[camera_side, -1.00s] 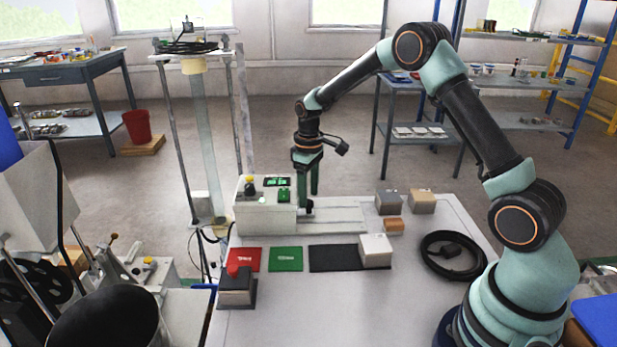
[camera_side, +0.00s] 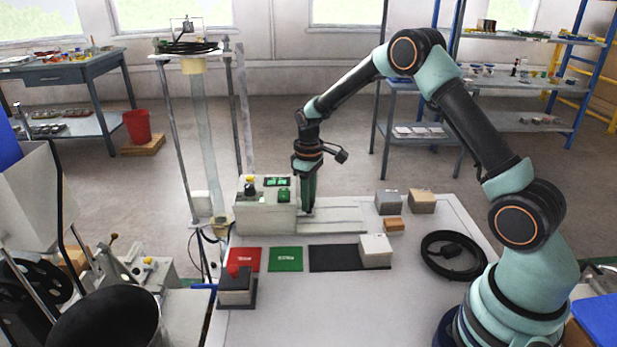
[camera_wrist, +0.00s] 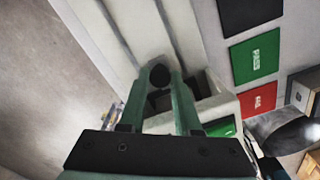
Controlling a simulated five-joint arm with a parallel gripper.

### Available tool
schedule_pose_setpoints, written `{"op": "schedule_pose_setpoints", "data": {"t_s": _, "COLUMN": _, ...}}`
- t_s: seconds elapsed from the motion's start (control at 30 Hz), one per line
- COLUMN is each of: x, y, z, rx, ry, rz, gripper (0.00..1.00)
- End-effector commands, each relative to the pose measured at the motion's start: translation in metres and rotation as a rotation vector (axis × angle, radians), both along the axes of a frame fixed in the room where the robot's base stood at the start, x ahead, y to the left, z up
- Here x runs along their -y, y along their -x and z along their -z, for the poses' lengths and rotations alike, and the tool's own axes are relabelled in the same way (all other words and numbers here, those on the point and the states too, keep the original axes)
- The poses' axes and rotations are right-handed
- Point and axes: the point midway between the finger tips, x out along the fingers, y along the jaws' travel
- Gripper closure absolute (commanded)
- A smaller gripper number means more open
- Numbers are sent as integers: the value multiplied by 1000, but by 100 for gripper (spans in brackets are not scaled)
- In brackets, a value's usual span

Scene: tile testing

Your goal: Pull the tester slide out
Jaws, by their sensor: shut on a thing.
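The tester (camera_side: 258,218) is a pale box with a green display and a green button, at the table's back left. Its flat slide track (camera_side: 340,219) runs out to the right. My gripper (camera_side: 308,209) is at the tester's right side, pointing down, with its fingers together. In the wrist view my gripper (camera_wrist: 160,75) is shut on a dark round knob (camera_wrist: 159,76), the slide's handle, beside the tester's opening. The fingers mostly hide the knob in the side view. How far the slide sits inside the tester cannot be told.
Red (camera_side: 244,259), green (camera_side: 286,259) and black (camera_side: 335,258) mats lie in front, with a pale block (camera_side: 376,251) on the black one. Grey, tan and orange blocks stand right of the track, near a black cable coil (camera_side: 454,256).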

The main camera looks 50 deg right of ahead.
Motion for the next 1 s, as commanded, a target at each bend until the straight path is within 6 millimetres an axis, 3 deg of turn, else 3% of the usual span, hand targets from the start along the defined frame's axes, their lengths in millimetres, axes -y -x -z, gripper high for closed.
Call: {"op": "schedule_pose_setpoints", "data": {"t_s": 1.0, "x": 31, "y": 29, "z": -1, "rx": 2, "ry": 0, "rz": 2, "gripper": 100}}
